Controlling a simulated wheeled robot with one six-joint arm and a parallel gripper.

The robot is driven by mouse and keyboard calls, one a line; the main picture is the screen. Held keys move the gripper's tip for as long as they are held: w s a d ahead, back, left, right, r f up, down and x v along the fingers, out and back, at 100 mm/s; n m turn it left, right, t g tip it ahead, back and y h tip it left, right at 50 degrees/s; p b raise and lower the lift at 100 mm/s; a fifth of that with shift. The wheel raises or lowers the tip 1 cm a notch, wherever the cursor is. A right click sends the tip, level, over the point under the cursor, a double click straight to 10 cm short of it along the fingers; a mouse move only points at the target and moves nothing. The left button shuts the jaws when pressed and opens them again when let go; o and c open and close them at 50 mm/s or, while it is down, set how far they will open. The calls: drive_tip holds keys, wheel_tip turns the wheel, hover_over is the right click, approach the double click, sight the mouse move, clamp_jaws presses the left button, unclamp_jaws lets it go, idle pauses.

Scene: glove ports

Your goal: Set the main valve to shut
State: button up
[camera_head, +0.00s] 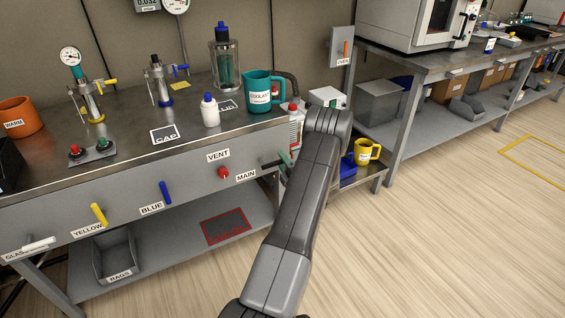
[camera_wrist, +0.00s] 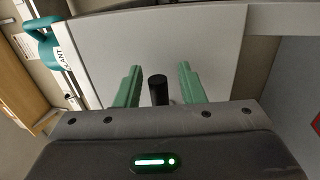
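The MAIN label (camera_head: 246,175) is on the bench's grey front panel. A dark handle (camera_head: 271,163) sticks out just right of it, partly hidden by my gripper; I take it as the main valve. In the wrist view a black rounded handle end (camera_wrist: 158,88) stands between my green fingers, with a gap on each side. My gripper (camera_wrist: 159,72) is open around it, not visibly touching. In the head view my gripper (camera_head: 286,160) is at the panel's right end, mostly hidden behind my arm. The valve's marked positions cannot be read.
A red VENT knob (camera_head: 223,172) sits left of the MAIN label. Blue (camera_head: 165,192), yellow (camera_head: 99,214) and white (camera_head: 39,243) handles line the panel. A teal jug (camera_head: 258,92) stands on the bench above. A yellow mug (camera_head: 366,152) is on a low shelf to the right.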

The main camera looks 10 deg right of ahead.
drive_tip(key=p+v, duration=0.1)
drive_tip(key=v, duration=1.2)
drive_tip(key=shift+s, duration=0.4)
drive_tip(key=shift+d+f, duration=0.1)
drive_tip(key=b+x, duration=0.1)
drive_tip(key=x, duration=1.3)
drive_tip(key=shift+s, duration=0.1)
drive_tip(key=shift+r+n, duration=0.5)
drive_tip(key=shift+n, duration=0.2)
drive_tip(key=shift+n+y, duration=0.3)
drive_tip(key=shift+y, duration=0.1)
idle(0.7)
